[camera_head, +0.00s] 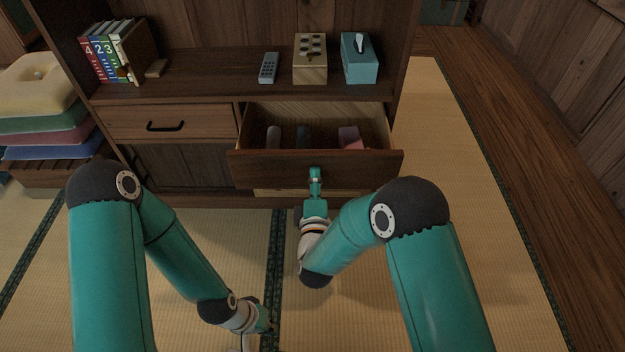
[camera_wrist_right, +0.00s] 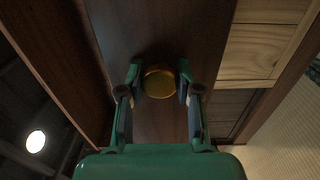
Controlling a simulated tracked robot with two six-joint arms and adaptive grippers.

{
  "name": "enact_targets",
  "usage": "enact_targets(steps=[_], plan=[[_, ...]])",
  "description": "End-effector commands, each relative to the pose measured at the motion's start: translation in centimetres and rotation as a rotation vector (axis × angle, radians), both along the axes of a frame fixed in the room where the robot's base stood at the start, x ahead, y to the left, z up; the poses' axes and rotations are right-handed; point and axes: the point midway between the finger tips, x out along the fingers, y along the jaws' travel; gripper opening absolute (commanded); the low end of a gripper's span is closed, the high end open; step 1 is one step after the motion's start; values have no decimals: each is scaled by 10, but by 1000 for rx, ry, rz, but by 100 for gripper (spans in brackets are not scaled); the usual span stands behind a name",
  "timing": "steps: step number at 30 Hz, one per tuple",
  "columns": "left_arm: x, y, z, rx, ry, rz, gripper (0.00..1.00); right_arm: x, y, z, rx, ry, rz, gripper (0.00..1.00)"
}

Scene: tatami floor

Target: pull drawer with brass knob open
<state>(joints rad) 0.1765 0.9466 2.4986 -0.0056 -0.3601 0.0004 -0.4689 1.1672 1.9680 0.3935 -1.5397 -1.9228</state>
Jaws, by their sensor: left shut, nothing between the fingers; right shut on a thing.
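The drawer (camera_head: 270,169) on the right side of the cabinet is pulled out, and its inside shows from above. Its brass knob (camera_wrist_right: 158,82) shows in the right wrist view, between the fingers of my right gripper (camera_wrist_right: 158,84). In the head view my right gripper (camera_head: 315,175) is at the drawer front and hides the knob. It is shut on the knob. Several items lie in the drawer, among them a pink one (camera_head: 349,137) and a grey one (camera_head: 273,136). My left gripper (camera_head: 264,326) is low over the tatami, shut and empty, away from the cabinet.
A closed drawer with a black handle (camera_head: 165,126) is to the left. The shelf above holds books (camera_head: 107,50), a remote (camera_head: 268,68), a wooden box (camera_head: 310,60) and a blue tissue box (camera_head: 359,62). Stacked cushions (camera_head: 42,110) stand left. Tatami (camera_head: 480,200) at right is clear.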

Motion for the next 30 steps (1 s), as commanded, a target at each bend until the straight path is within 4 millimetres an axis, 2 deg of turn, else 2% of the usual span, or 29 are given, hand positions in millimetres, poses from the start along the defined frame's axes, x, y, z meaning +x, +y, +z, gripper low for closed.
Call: enact_targets(steps=[1, 2, 6, 17, 20, 30], plan=[[0, 0, -1, 0, 0, 0, 0, 0, -3, -6, -3, 15, -9, 0], [0, 0, -1, 0, 0, 0, 0, 0, -3, -6, -3, 15, -9, 37], [0, 0, 0, 0, 0, 0, 0, 0, -1, -5, -2, 13, -5, 59], [0, 0, 0, 0, 0, 0, 0, -3, 2, -2, 0, 5, 1, 59], [0, 0, 0, 0, 0, 0, 0, -11, 2, -2, 0, 6, 3, 59], [0, 0, 0, 0, 0, 0, 0, -62, -2, -4, -3, 9, 4, 59]])
